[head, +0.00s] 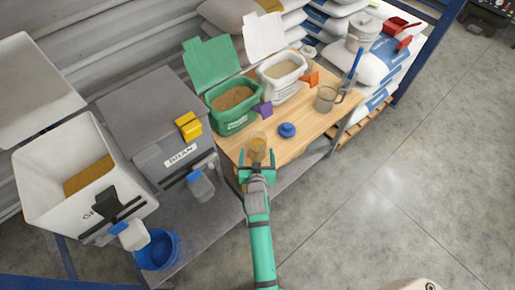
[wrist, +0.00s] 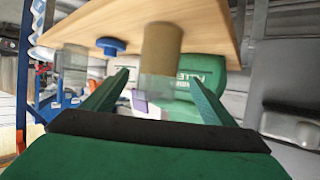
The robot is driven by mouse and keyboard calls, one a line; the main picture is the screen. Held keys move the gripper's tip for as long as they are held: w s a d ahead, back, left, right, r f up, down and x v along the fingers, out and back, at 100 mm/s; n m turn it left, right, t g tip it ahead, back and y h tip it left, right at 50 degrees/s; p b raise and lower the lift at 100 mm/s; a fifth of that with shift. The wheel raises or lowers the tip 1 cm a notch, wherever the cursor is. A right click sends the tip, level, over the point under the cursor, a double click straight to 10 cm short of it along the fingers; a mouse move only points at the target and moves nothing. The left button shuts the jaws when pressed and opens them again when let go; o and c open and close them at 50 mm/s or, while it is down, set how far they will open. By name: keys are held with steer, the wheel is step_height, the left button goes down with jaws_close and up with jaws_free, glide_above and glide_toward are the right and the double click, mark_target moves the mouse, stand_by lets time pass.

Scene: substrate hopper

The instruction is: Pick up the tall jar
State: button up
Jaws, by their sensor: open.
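The tall jar (head: 257,141) is clear with a tan-brown fill and stands on the wooden table top (head: 305,122) near its front edge. In the wrist view, which is turned over, the jar (wrist: 160,50) shows its brown lower part and clear upper part. My gripper (head: 257,160) is open and empty, just in front of the jar. In the wrist view its two green fingers (wrist: 155,95) lie either side of the jar's line, with the jar centred between them. I cannot tell whether the jar is between the fingertips or just beyond them.
A blue lid (head: 287,130) lies right of the jar. A green tub (head: 231,117) and purple scoop (head: 262,109) stand behind, with a white tub (head: 281,80) and clear jug (head: 326,99) further off. A grey bran hopper (head: 165,155) stands left.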

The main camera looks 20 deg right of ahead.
mark_target(257, 140)
steer(key=x, duration=1)
steer(key=shift+w+d, duration=0.1)
steer(key=shift+d, duration=0.05)
steer(key=c, duration=1.4)
